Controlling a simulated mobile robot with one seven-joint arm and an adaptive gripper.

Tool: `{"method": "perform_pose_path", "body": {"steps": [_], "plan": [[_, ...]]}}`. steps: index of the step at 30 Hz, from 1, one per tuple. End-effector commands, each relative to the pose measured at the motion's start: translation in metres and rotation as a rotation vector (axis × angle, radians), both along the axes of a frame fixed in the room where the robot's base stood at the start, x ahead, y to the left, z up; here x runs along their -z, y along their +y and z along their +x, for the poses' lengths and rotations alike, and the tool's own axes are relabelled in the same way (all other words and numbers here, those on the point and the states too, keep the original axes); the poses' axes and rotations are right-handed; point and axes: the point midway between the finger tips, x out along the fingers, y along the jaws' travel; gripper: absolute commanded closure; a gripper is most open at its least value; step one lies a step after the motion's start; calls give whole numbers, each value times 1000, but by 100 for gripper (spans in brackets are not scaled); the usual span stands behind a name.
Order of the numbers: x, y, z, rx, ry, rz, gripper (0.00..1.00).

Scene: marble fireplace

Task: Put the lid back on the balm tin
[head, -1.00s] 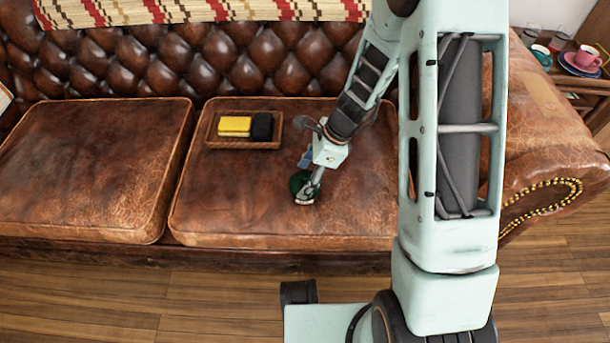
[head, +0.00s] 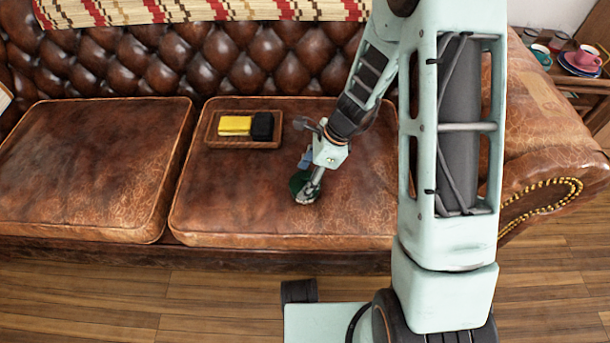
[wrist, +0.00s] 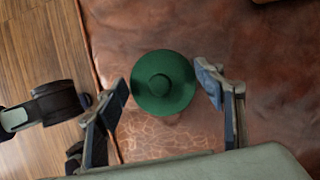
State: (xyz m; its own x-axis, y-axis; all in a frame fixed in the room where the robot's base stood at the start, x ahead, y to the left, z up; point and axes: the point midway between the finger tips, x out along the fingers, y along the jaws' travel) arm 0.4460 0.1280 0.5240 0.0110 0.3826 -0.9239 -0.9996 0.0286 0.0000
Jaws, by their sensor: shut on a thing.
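A round dark green lid (wrist: 162,83) with a raised knob in its middle shows in the wrist view, seen from above. The green also shows in the head view (head: 297,183), low over or on the right seat cushion, partly behind my gripper (head: 306,195).
A brown tray (head: 213,138) with a yellow block (head: 235,126) and a black block (head: 262,127) lies farther back on the same leather cushion (head: 230,200). The left cushion (head: 95,170) is bare. Cups and saucers stand on a side table at far right.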

Motion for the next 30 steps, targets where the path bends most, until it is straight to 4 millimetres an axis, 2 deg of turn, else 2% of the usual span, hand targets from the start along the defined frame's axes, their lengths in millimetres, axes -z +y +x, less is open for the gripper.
{"method": "perform_pose_path", "body": {"steps": [6,7,12,19,24,30], "plan": [[0,0,0,0,0,0,54],[0,0,0,0,0,0,36],[0,0,0,0,0,0,18],[0,0,0,0,0,0,16],[0,0,0,0,0,0,0],[0,0,0,0,0,0,0]]}}
